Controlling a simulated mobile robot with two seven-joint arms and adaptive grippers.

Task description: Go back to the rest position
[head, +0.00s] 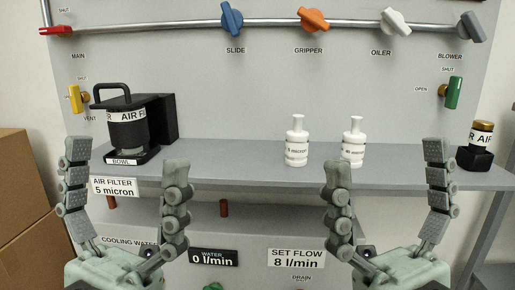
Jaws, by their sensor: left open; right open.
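My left gripper (125,185) is in the lower left of the head view. Its two fingers point up and stand wide apart, with nothing between them. My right gripper (388,180) is in the lower right, also upright, open and empty. Both are in front of the grey shelf (240,177). In the picture, the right gripper's inner finger overlaps the lower part of the right white filter element (353,137); I cannot tell a touch from this view. The left white filter element (296,144) stands upright on the shelf, clear of both grippers.
A black air filter bowl unit (126,130) stands on the shelf at left, and a small black-based jar (480,145) at right. A pipe with coloured valve handles, including a blue one (231,19), runs above. Cardboard boxes (28,190) are at far left.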

